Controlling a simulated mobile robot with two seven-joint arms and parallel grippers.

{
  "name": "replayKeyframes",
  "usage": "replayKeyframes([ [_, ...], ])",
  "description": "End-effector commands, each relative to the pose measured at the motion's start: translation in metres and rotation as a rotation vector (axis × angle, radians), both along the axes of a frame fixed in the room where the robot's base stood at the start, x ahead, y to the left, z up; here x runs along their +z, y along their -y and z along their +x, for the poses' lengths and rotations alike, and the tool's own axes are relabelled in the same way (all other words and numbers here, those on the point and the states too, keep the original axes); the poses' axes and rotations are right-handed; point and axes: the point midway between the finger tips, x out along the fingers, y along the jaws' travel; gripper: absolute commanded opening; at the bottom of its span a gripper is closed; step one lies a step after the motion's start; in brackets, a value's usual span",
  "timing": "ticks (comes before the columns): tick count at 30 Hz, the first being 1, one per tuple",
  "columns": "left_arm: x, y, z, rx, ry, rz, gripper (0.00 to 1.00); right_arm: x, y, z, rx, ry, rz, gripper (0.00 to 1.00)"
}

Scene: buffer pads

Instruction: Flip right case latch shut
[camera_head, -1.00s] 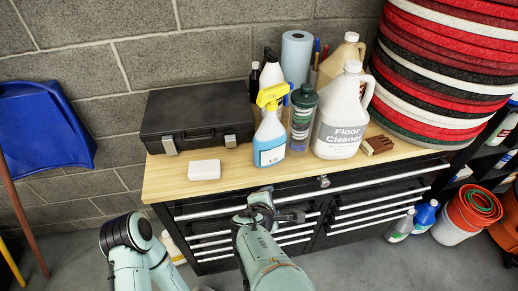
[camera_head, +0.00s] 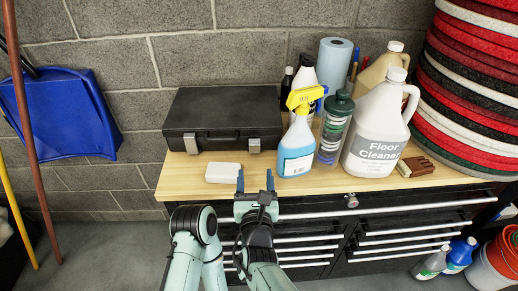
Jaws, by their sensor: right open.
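A black case (camera_head: 222,112) lies closed at the back left of the wooden worktop. Its left latch (camera_head: 191,144) and right latch (camera_head: 254,146) are pale metal tabs on its front face, either side of the handle (camera_head: 222,136). I cannot tell from this view whether the right latch is fastened. My right gripper (camera_head: 255,181) is open and empty at the worktop's front edge, its two dark blue fingers pointing up toward the right latch, apart from it. A second arm of mine shows just left of it; my left gripper cannot be made out.
A white block (camera_head: 223,173) lies left of my right gripper's fingers. A yellow-topped spray bottle (camera_head: 297,140) stands close to the case's right end, with a green bottle (camera_head: 335,128) and a floor cleaner jug (camera_head: 377,130) farther right. A drawer cabinet (camera_head: 320,232) is below.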

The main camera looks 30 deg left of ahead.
Motion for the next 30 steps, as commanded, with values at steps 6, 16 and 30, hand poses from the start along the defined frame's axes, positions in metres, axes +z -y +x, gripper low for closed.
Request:
replayKeyframes([
  [6,0.004,0.000,-0.001,-0.001,-0.006,-0.001,0.25,0.000,-0.022,0.040,-0.003,0.002,-0.003,0.62],
  [16,0.011,0.000,-0.001,-0.003,-0.008,-0.001,0.25,0.000,-0.048,0.085,-0.002,0.000,-0.001,0.62],
  [30,0.013,0.000,0.000,-0.002,-0.007,-0.002,0.25,-0.001,-0.055,0.097,-0.002,-0.004,0.000,0.62],
])
